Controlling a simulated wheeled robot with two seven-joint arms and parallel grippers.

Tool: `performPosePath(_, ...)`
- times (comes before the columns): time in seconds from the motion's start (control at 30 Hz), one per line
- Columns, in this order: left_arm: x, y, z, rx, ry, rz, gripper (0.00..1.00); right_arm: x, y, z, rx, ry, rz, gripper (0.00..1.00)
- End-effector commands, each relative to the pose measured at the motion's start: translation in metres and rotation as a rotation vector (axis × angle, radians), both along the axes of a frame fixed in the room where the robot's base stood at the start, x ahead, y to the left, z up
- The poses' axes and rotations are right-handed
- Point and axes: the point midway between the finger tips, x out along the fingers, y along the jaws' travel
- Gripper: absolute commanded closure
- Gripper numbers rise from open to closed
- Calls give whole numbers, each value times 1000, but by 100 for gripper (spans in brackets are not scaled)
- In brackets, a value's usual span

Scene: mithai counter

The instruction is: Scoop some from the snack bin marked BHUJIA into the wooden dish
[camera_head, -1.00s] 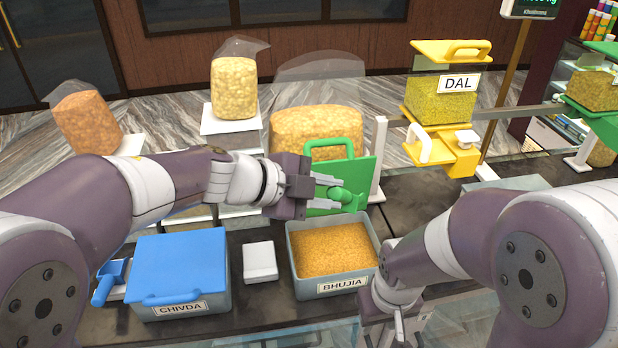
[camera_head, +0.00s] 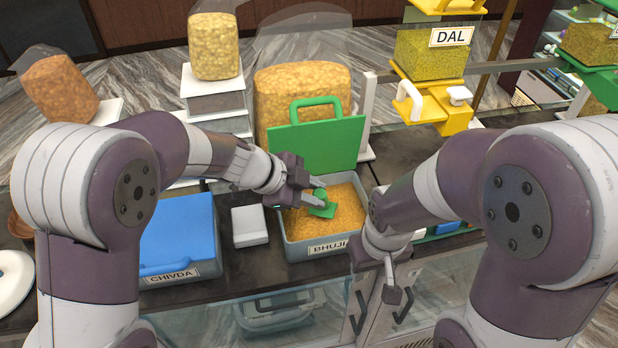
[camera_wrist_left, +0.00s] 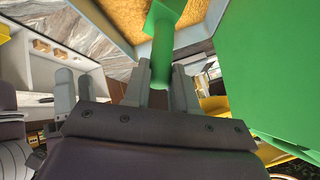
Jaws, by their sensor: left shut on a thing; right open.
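The grey snack bin (camera_head: 298,249) marked BHUJIA stands open on the counter, full of orange bhujia (camera_head: 345,214). Its green lid (camera_head: 325,146) stands upright behind it. My left gripper (camera_head: 308,190) is shut on a green scoop (camera_head: 323,206) and holds it over the bin, at or just above the bhujia; I cannot tell if it touches. In the left wrist view the scoop's green handle (camera_wrist_left: 163,55) sits between the fingers, with bhujia beyond it. My right gripper (camera_head: 390,281) is open and empty in front of the bin's right side.
A blue-lidded bin (camera_head: 178,236) marked CHIVDA stands left of the BHUJIA bin, with a small white block (camera_head: 249,225) between them. A yellow DAL dispenser (camera_head: 436,92) stands at the back right. A large bag of snacks (camera_head: 300,88) is behind the green lid.

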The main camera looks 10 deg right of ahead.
Motion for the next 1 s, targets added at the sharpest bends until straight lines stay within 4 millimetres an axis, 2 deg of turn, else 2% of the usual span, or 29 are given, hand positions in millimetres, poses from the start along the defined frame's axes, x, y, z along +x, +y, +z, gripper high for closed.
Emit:
performPosePath(0.03, 3, -1, -12, -3, -5, 3, 100, 0, 0, 0, 0, 0, 0, 57)
performPosePath(0.2, 3, -2, -19, -86, -157, 4, 100, 0, 0, 0, 0, 0, 0, 57)
performPosePath(0.33, -14, 8, 2, -147, -278, 7, 100, 0, 0, 0, 0, 0, 0, 57)
performPosePath(0.4, -24, 13, 4, -181, -344, 3, 100, 0, 0, -24, 0, -1, 0, 57)
performPosePath(0.47, -31, 17, 7, -206, -392, 5, 100, 0, 0, -38, 0, 1, 0, 57)
performPosePath(0.8, -51, 27, 2, -301, -571, 1, 100, -1, 0, -119, 0, 0, 0, 57)
performPosePath(1.0, -55, 30, -5, -353, -668, 2, 100, -1, 0, -166, 0, 0, 0, 57)
